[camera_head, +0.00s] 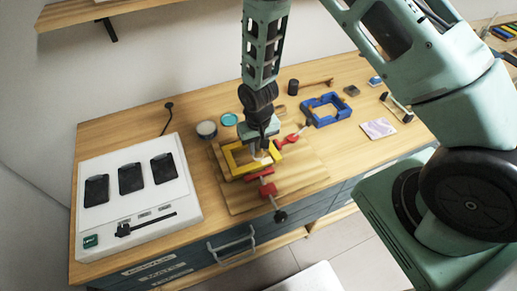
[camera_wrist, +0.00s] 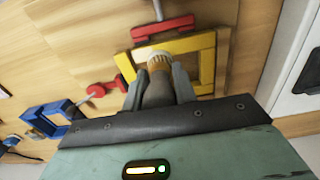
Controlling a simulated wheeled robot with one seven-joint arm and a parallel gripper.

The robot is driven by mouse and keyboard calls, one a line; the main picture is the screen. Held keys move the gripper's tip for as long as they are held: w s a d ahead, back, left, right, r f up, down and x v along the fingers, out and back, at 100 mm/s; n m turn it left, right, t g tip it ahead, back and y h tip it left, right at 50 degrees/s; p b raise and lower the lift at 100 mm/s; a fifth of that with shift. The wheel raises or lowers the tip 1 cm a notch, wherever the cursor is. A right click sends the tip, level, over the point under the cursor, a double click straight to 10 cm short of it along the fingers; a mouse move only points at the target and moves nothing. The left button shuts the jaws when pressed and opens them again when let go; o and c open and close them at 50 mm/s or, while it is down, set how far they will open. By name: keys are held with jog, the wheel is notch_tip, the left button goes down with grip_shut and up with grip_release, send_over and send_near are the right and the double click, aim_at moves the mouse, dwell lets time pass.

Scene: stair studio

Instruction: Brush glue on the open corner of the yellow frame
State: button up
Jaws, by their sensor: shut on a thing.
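The yellow frame (camera_head: 233,165) lies flat on a wooden board; it also shows in the wrist view (camera_wrist: 207,43). My gripper (camera_head: 263,148) is shut on a brush (camera_wrist: 158,63) with a brown body and a pale tip, directly above the frame. In the wrist view my gripper (camera_wrist: 155,74) has one finger on each side of the brush. The brush tip overlaps the upper-left corner of the frame there; I cannot tell whether it touches. My gripper hides part of the frame. One red clamp (camera_head: 260,190) is at the frame's front side, another (camera_head: 291,137) at its right.
A grey round jar (camera_head: 207,130) and a teal lid (camera_head: 228,119) stand behind the board (camera_head: 310,175). A blue frame (camera_head: 322,115) lies to the right. A white panel (camera_head: 100,215) with black pads fills the left. A pink-white card (camera_head: 378,128) lies at right.

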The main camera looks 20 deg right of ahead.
jog(key=shift+r+p, duration=1.05)
jog(key=shift+r, duration=1)
